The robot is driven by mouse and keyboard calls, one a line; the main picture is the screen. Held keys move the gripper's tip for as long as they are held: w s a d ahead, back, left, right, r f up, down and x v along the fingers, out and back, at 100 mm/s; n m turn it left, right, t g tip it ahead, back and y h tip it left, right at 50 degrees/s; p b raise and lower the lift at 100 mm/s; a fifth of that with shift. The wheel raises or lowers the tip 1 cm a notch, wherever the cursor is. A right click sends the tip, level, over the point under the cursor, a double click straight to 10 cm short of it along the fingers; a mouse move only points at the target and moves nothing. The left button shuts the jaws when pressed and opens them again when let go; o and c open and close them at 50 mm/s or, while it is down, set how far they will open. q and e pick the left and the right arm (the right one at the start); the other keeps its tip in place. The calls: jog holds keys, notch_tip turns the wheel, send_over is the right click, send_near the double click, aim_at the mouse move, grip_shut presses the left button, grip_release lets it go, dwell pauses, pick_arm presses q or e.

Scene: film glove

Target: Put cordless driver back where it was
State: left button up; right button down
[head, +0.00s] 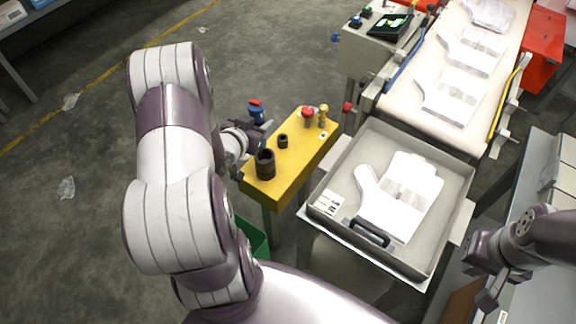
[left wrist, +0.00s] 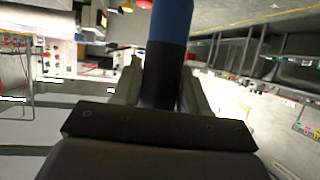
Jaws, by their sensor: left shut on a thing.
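The cordless driver (head: 256,113), blue with a red end and dark below, is in my left gripper (head: 262,133). In the left wrist view its blue and black body (left wrist: 168,50) stands between the two fingers, which are shut on it. The driver is beside the far left edge of a yellow stand (head: 290,168). On the stand are a wide black open holder (head: 265,163) and a smaller black one (head: 283,141). My right gripper (head: 488,285) is at the lower right, apart from the stand; its finger gap is unclear.
Red-topped (head: 308,115) and yellow (head: 323,115) items stand at the stand's far end. Right of it is a grey tray (head: 338,165) with a white glove (head: 405,195) and a black handle. A conveyor with gloves (head: 455,95) lies behind. The floor at left is mostly free.

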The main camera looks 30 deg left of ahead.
pick_arm(q)
jog(key=shift+h, duration=0.3)
jog(key=f+b, duration=0.1)
jog(key=f, duration=0.2)
jog(key=f+b, duration=0.1)
jog(key=f, duration=0.2)
jog(key=f+b, duration=0.1)
jog(key=f, duration=0.2)
jog(key=shift+w+d+f, duration=0.2)
jog(key=shift+w+d, duration=0.1)
jog(key=shift+a+f, duration=0.1)
jog(key=shift+f, duration=0.15)
jog(key=o, duration=1.2)
jog(key=shift+o, duration=0.2)
